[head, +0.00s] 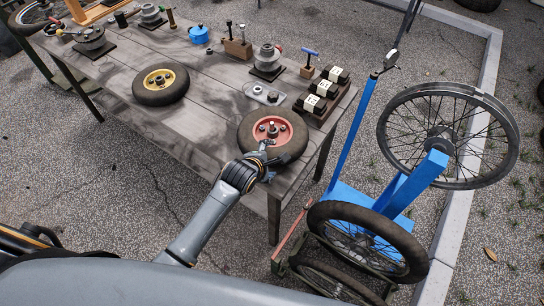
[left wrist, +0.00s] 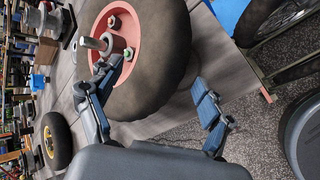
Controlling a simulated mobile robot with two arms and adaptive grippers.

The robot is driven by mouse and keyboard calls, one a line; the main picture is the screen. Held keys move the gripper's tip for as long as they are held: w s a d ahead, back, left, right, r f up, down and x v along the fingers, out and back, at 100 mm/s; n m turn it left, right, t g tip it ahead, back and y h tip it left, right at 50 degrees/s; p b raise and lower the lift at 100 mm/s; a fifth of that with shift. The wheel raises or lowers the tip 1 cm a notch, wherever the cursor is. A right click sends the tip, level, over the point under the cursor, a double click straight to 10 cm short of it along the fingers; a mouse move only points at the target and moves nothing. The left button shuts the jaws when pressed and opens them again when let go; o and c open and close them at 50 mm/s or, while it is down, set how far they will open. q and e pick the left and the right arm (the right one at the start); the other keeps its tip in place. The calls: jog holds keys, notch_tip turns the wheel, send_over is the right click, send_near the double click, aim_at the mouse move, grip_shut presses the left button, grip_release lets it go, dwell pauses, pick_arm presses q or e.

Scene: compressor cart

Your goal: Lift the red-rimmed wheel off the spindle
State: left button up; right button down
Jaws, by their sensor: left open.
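The red-rimmed wheel (head: 290,132) lies at the near right corner of the wooden table (head: 200,95), its black tyre around a red rim. In the left wrist view the red-rimmed wheel (left wrist: 160,60) fills the top middle. A silver spindle (left wrist: 95,43) sticks out through its hub. My left gripper (head: 270,162) is at the wheel's near edge, open. In the left wrist view my left gripper (left wrist: 162,55) has one finger over the red rim near the hub and the other beyond the tyre's outer edge. I cannot tell whether either finger touches. My right gripper is not in view.
A yellow-rimmed wheel (head: 160,85) lies on the table to the left. A grey metal plate (head: 264,93) and several dark blocks with white labels (head: 323,88) sit behind the red-rimmed wheel. A blue stand (head: 412,182) with spoked wheels is right of the table.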

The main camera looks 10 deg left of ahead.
pick_arm(q)
jog(key=shift+x, duration=1.3)
jog(key=shift+c, duration=0.2)
